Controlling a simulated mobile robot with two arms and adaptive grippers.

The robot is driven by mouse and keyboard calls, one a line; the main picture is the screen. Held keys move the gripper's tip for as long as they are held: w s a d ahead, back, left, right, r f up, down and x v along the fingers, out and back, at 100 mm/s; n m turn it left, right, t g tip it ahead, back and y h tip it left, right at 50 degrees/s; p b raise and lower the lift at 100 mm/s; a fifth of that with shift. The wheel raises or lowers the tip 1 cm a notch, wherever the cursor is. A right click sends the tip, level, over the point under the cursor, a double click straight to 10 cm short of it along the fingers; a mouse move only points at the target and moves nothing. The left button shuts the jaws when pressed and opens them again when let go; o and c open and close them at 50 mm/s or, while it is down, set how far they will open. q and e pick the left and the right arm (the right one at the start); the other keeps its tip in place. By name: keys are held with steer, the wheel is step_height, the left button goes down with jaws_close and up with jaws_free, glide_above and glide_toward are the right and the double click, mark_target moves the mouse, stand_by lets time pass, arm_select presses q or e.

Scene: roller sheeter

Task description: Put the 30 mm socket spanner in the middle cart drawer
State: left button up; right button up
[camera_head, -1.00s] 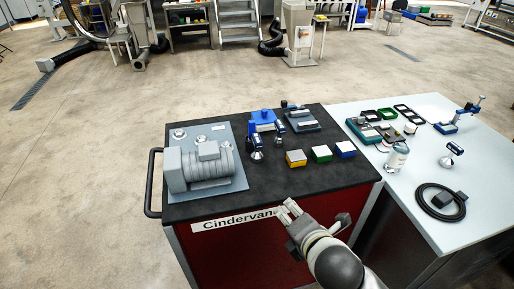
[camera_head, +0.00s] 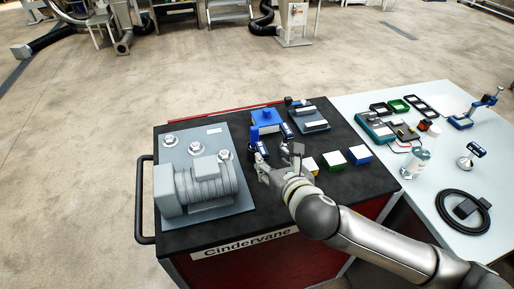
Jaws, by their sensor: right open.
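Two blue-and-silver tools with dark labelled heads stand on the black cart top (camera_head: 250,226): a left one (camera_head: 258,145) and a right one (camera_head: 285,131). A similar one (camera_head: 472,156) stands on the pale table. Their labels are too small to read, so I cannot tell which is the 30 mm socket spanner. My right gripper (camera_head: 278,160) is open over the cart, close in front of the two tools; contact cannot be made out. The red cart front (camera_head: 275,263) shows below the Cindervane label; separate drawers cannot be made out. My left gripper is out of view.
A grey motor on a plate (camera_head: 200,185) fills the cart's left side. Green (camera_head: 333,161) and blue (camera_head: 358,154) boxes lie right of my gripper; a yellow one is mostly hidden. A blue block (camera_head: 265,118) and grey fixture (camera_head: 308,117) stand behind. The pale table (camera_head: 440,130) holds a bottle (camera_head: 415,163) and coiled cable.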

mark_target(265, 158)
steer(key=x, duration=0.4)
steer(key=shift+f, duration=0.1)
steer(key=shift+w+a+f, duration=0.1)
steer(key=shift+w+f, duration=0.05)
steer(key=shift+w, duration=0.1)
steer(key=w+f, duration=0.1)
steer(key=w+a, duration=0.1)
steer(key=w+f+p, duration=0.1)
steer(key=shift+w+a+f, duration=0.15)
steer(key=shift+a+f, duration=0.1)
steer(key=shift+f, duration=0.1)
steer(key=shift+w+a+f, duration=0.1)
steer(key=shift+w+f, duration=0.1)
steer(key=shift+w, duration=0.1)
steer(key=c, duration=0.4)
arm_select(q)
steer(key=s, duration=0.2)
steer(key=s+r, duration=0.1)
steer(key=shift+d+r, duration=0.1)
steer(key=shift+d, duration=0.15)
arm_select(e)
jaws_close()
